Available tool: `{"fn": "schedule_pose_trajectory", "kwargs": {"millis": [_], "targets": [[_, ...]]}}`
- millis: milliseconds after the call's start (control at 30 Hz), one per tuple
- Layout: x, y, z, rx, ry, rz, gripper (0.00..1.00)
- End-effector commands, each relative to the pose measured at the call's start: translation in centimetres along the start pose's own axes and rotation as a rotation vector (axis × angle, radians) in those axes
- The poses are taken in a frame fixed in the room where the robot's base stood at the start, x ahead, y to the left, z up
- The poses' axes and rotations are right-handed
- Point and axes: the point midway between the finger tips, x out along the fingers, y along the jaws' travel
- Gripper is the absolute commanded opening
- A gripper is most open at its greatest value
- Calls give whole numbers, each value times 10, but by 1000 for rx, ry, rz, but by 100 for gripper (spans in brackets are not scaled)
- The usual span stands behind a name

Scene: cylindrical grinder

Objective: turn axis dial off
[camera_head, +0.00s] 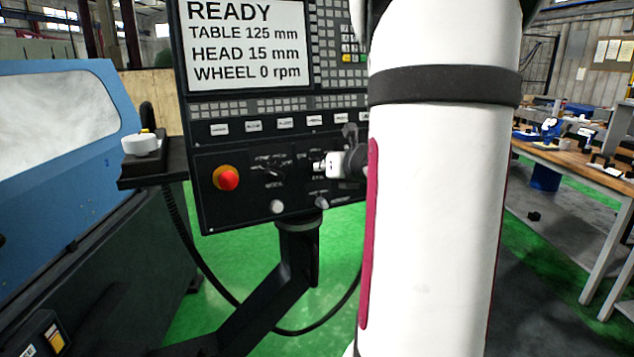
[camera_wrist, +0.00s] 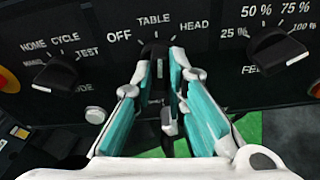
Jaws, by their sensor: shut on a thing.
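The axis dial (camera_wrist: 155,49) is a black knob on the dark control panel, with the marks OFF, TABLE and HEAD around it. Its upper end shows below the TABLE mark; the rest is hidden between the fingers, so its exact setting is hard to tell. My gripper (camera_wrist: 162,66) is shut on this dial, one teal-padded finger on each side. In the head view my gripper (camera_head: 324,165) is at the lower part of the panel, and it hides the dial there.
A mode dial (camera_wrist: 54,75) is to the left and a feed dial (camera_wrist: 275,50) to the right. A red emergency button (camera_head: 228,179) is left of my gripper. The screen (camera_head: 247,42) reads READY, TABLE 125 mm, HEAD 15 mm, WHEEL 0 rpm.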

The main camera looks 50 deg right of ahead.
Motion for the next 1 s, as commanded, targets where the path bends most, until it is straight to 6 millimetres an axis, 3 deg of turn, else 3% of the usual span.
{"fn": "schedule_pose_trajectory", "kwargs": {"millis": [600,1000], "targets": [[3,2,-5,-566,-2,-93,0],[1,3,-4,-795,1,-131,0]]}}
